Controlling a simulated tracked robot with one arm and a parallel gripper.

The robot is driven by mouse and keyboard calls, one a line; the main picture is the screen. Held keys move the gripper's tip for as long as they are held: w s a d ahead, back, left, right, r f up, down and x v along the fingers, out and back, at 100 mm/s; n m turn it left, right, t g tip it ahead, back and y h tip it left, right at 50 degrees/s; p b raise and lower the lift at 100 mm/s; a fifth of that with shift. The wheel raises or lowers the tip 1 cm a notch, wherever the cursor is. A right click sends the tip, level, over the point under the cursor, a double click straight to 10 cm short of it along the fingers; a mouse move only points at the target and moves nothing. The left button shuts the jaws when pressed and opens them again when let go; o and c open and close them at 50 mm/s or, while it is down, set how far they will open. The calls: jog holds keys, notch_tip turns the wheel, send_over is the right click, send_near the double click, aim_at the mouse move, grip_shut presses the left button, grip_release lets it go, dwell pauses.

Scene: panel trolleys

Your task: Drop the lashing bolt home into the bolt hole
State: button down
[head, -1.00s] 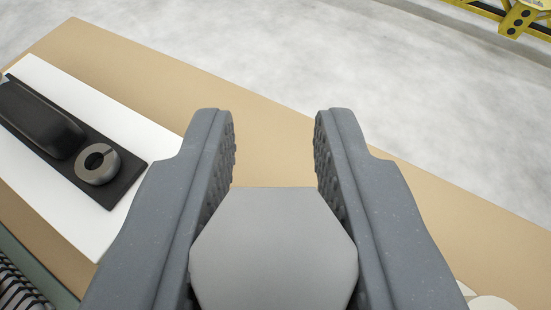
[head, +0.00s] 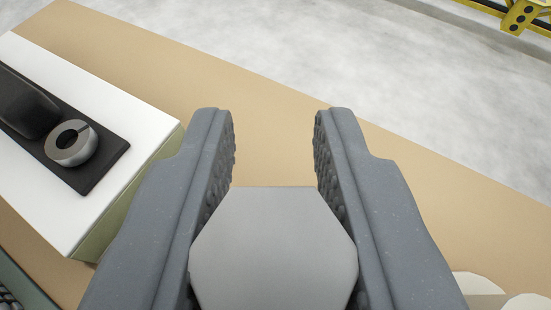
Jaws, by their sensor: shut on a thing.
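My gripper (head: 274,118) is shut on the lashing bolt (head: 274,245). Only the bolt's flat grey hexagonal head shows, between the lower parts of the fingers; its shank is hidden below. A grey metal ring (head: 71,143) with a dark round opening and a slot in its rim sits on a black plate (head: 88,178), to the left of my gripper. I cannot tell whether this opening is the bolt hole. The bolt is apart from the ring, over the tan board.
The black plate, with a dark rounded block (head: 25,105), lies on a white-topped block (head: 140,120) at the left. A tan board (head: 270,150) runs under my gripper, with pale round pieces (head: 475,285) at lower right. Grey floor (head: 300,50) and a yellow frame (head: 520,15) lie beyond.

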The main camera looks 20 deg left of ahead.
jog(key=shift+f+b, duration=0.3)
jog(key=shift+f, duration=0.55)
jog(key=c, duration=1.1)
grip_release()
jog(key=shift+s, duration=0.1)
jog(key=shift+b+v, duration=0.3)
jog(key=shift+v, duration=3.6)
jog(key=s+d+r+m+t+h, duration=0.1)
jog(key=d+r+h, duration=0.15)
jog(key=r, duration=1.05)
jog(key=s+d+r+m+h, duration=0.1)
jog(key=d+r+h, duration=0.15)
jog(key=r, duration=1.05)
jog(key=shift+m+t+y, duration=0.3)
jog(key=shift+m+t, duration=0.6)
jog(key=s+a+r, duration=0.2)
jog(key=s+r, duration=0.3)
jog(key=r, duration=0.2)
jog(key=s+a+r, duration=0.2)
jog(key=s+r, duration=0.4)
jog(key=r, duration=0.2)
jog(key=s+a+r, duration=0.2)
jog(key=s+r, duration=0.3)
jog(key=r, duration=0.3)
jog(key=shift+s+a+r, duration=0.15)
jog(key=shift+a+r, duration=0.05)
